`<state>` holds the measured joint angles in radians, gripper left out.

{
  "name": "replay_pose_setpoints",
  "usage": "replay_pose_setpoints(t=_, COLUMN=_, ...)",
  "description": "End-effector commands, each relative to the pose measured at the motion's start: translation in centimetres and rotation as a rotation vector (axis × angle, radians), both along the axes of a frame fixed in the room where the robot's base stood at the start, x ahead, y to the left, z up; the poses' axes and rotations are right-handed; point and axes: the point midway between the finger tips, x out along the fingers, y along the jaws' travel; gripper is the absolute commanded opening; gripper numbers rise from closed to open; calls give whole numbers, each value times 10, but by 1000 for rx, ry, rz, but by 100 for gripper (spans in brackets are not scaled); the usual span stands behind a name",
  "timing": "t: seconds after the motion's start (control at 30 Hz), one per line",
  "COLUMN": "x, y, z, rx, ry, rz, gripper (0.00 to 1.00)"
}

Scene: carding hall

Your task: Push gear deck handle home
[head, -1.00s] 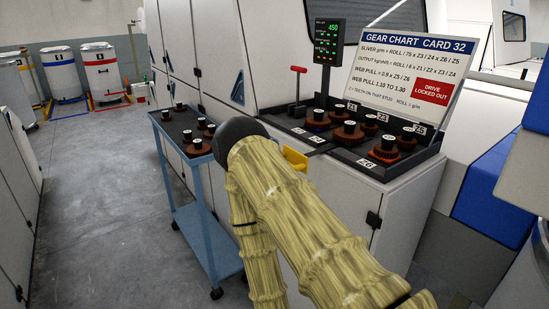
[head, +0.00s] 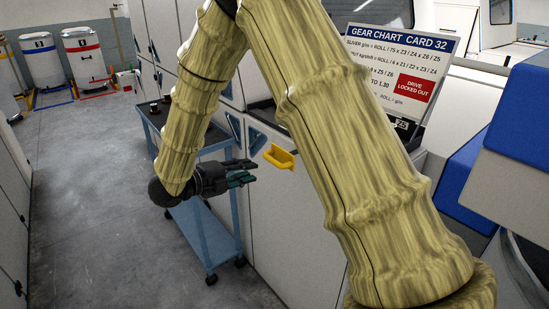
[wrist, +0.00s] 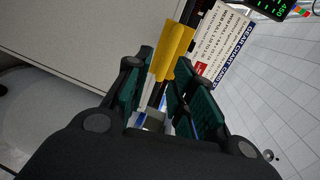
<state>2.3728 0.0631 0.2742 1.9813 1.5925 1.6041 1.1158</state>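The yellow handle (head: 281,157) sticks out from the front of the white cabinet, just under its top edge. In the wrist view the handle (wrist: 174,50) shows ahead, in line with the gap between my fingertips. My gripper (head: 254,172) is beside the cabinet front, a little left of the handle and slightly lower in the picture. In the wrist view my gripper (wrist: 166,58) has its two green-padded fingers apart with nothing held. A small gap shows between the fingers and the handle in the head view. My arm hides most of the gear deck.
A blue trolley (head: 206,232) stands behind and below my gripper, close to it. The gear chart card (head: 400,75) stands above the deck. Blue and grey machine covers (head: 478,158) are at the right. The floor (head: 85,200) at the left is clear.

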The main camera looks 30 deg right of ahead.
Motion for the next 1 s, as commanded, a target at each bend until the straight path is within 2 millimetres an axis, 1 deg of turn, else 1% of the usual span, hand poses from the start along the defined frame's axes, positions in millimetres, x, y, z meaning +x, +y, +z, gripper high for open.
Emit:
replay_pose_setpoints(t=0.03, x=-1, y=1, z=9, rx=2, ry=-22, rz=-25, gripper=25)
replay_pose_setpoints(t=0.1, x=-3, y=1, z=14, rx=5, ry=-42, rz=-48, gripper=25)
replay_pose_setpoints(t=0.2, x=-4, y=-4, z=16, rx=5, ry=-49, rz=-59, gripper=25)
replay_pose_setpoints(t=0.37, x=-3, y=-23, z=13, rx=4, ry=-46, rz=-59, gripper=25)
replay_pose_setpoints(t=0.6, x=1, y=-61, z=5, rx=5, ry=-46, rz=-58, gripper=25)
replay_pose_setpoints(t=0.8, x=3, y=-88, z=-2, rx=5, ry=-46, rz=-57, gripper=25)
replay_pose_setpoints(t=1.0, x=4, y=-100, z=-6, rx=5, ry=-47, rz=-54, gripper=25)
